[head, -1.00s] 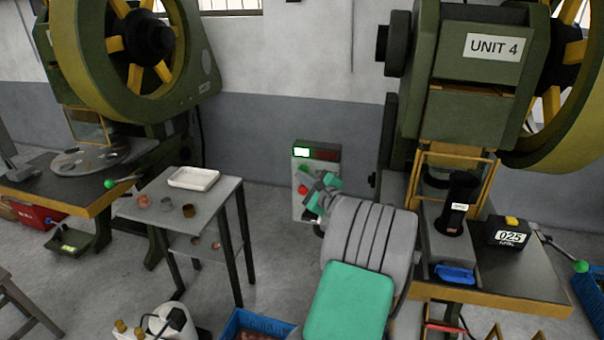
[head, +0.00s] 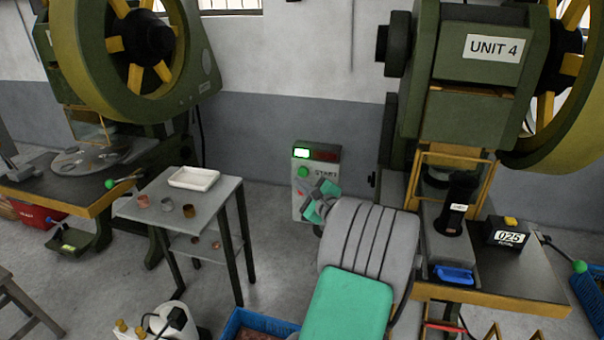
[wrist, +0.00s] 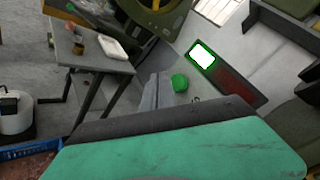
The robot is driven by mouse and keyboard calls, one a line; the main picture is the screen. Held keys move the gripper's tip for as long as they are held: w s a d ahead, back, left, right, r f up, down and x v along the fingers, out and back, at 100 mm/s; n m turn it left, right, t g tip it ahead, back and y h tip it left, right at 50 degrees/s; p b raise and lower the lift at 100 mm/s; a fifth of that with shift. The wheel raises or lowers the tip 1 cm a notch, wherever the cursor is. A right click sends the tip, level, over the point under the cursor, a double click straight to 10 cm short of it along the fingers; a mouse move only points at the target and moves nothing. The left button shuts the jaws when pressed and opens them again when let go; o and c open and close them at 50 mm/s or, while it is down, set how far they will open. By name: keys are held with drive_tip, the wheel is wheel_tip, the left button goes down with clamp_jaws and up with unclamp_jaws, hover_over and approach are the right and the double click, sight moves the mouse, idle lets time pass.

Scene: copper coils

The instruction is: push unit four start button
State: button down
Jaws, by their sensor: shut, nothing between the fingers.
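The start control box (head: 299,211) is a light grey panel on the wall, left of the press marked UNIT 4 (head: 493,47). A round green button (head: 303,171) sits beside the word START. Above it a green-framed lamp (head: 301,153) is lit white; the dark red lamp (head: 327,154) beside it is unlit. My gripper (head: 322,196) is shut and empty, in front of the box's lower part, below and right of the green button. In the wrist view the green button (wrist: 180,82) shows just beyond my gripper, with the lit lamp (wrist: 202,58) above it. Contact is not visible.
A small grey table (head: 215,190) with a white tray (head: 194,178) and several copper pieces stands to the left. The UNIT 4 bench (head: 540,275) carries a black counter box (head: 506,231) at right. A blue crate (head: 235,325) sits on the floor below.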

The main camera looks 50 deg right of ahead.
drive_tip(key=a, duration=0.1)
drive_tip(key=s+a, duration=0.1)
drive_tip(key=a, duration=0.1)
drive_tip(key=shift+s+a+p, duration=0.2)
drive_tip(key=shift+s+p, duration=0.15)
drive_tip(key=shift+p, duration=0.05)
idle(0.4)
